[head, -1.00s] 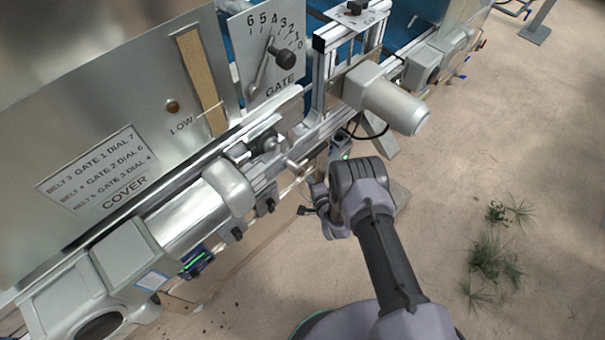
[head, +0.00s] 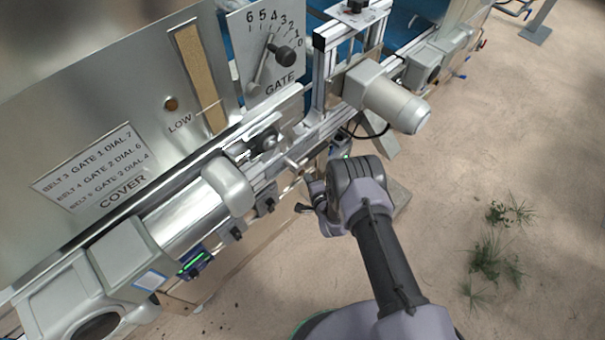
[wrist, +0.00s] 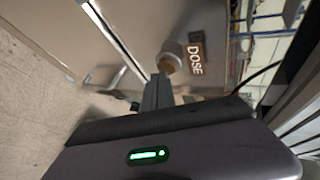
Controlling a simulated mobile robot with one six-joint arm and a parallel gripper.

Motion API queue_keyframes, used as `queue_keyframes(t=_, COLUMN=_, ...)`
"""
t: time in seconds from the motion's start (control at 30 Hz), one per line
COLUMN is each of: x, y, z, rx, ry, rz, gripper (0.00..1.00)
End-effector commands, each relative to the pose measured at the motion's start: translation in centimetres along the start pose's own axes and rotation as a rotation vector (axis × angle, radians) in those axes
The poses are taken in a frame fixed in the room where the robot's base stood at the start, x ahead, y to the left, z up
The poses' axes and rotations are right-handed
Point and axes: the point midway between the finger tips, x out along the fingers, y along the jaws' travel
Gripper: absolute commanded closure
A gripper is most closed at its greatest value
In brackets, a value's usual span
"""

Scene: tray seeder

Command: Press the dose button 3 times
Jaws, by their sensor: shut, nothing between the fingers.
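The dose button (wrist: 167,64) is a round, orange-brown cap on a pale metal panel in the wrist view. A dark label reading DOSE (wrist: 195,54) sits just right of it. My gripper (wrist: 158,78) is shut and empty, its fingers pointing at the button. The fingertips overlap the button's lower left edge in the picture; I cannot tell whether they touch it. In the head view my arm reaches to the machine's front side, and the button and the fingertips are hidden there.
A grey motor (head: 390,100) sticks out above my wrist. The machine's rail (head: 295,160), a gate dial plate (head: 270,50) and a cover panel (head: 90,110) lie to the left. A cable (wrist: 258,75) hangs right of the label. Open floor lies to the right.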

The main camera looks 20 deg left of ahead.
Motion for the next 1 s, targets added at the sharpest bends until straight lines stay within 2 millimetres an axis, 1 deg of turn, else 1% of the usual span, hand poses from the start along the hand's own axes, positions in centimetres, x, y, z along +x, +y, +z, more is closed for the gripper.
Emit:
queue_keyframes(t=0.7, x=0.5, y=-0.3, z=0.3, rx=-0.001, ry=-0.001, rz=-0.001, gripper=1.0)
queue_keyframes(t=0.83, x=0.2, y=-0.2, z=0.1, rx=0.0, ry=0.0, rz=0.0, gripper=1.0)
queue_keyframes(t=1.0, x=-0.6, y=0.2, z=-0.3, rx=0.0, ry=0.0, rz=0.001, gripper=1.0)
